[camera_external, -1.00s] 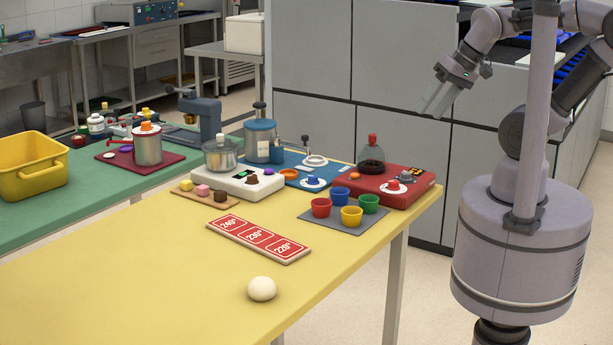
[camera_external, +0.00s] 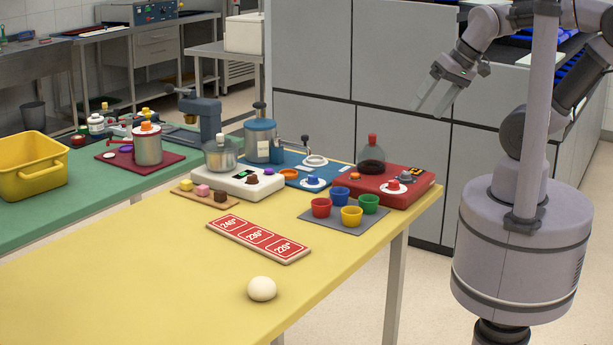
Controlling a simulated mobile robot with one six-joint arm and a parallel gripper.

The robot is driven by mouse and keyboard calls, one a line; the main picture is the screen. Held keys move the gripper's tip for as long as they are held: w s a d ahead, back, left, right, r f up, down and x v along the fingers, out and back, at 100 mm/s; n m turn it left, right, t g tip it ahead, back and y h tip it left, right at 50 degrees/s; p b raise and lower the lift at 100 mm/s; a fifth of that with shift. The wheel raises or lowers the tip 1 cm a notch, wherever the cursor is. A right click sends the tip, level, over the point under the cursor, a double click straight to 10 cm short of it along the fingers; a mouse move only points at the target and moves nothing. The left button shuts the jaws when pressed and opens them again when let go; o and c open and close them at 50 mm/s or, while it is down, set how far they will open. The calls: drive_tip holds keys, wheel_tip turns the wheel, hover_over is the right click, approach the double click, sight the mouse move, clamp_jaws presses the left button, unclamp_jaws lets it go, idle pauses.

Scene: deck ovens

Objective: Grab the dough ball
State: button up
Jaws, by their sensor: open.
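The dough ball (camera_external: 262,289) is a smooth, cream-white ball. It sits alone on the yellow table (camera_external: 130,265) near the front edge. My gripper (camera_external: 430,108) is open and empty, in the air to the upper right of the ball, beyond the table's right end. Its two fingers point down and to the left, with a gap between them. It is well apart from the ball and touches nothing.
A red board with temperature labels (camera_external: 259,239) lies behind the ball. A grey mat (camera_external: 333,225) with several coloured cups, a red scale-like device (camera_external: 412,198) and a white one (camera_external: 228,183) stand farther back. The table around the ball is clear.

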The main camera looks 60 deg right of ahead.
drive_tip(key=w+a+r+n+g, duration=0.1)
drive_tip(key=w+a+r+n, duration=0.1)
drive_tip(key=w+a+n, duration=0.4)
drive_tip(key=n+g+y+p, duration=0.1)
drive_tip(key=n+g, duration=0.1)
drive_tip(key=n, duration=0.6)
hover_over(265, 279)
drive_tip(key=s+d, duration=0.5)
drive_tip(key=d, duration=0.1)
wheel_tip(265, 279, down, 13)
drive_tip(key=b+x, duration=0.1)
drive_tip(key=x, duration=0.3)
drive_tip(key=b+x, duration=0.2)
drive_tip(key=x, duration=0.2)
drive_tip(key=a+b+x, duration=0.1)
drive_tip(key=x, duration=0.3)
drive_tip(key=shift+r, duration=0.15)
drive_tip(key=b+x, duration=0.1)
drive_tip(key=x, duration=0.1)
drive_tip(key=b+x, duration=0.1)
drive_tip(key=w+b+x, duration=0.1)
drive_tip(key=x, duration=0.1)
drive_tip(key=shift+a, duration=0.35)
drive_tip(key=c, duration=1.5)
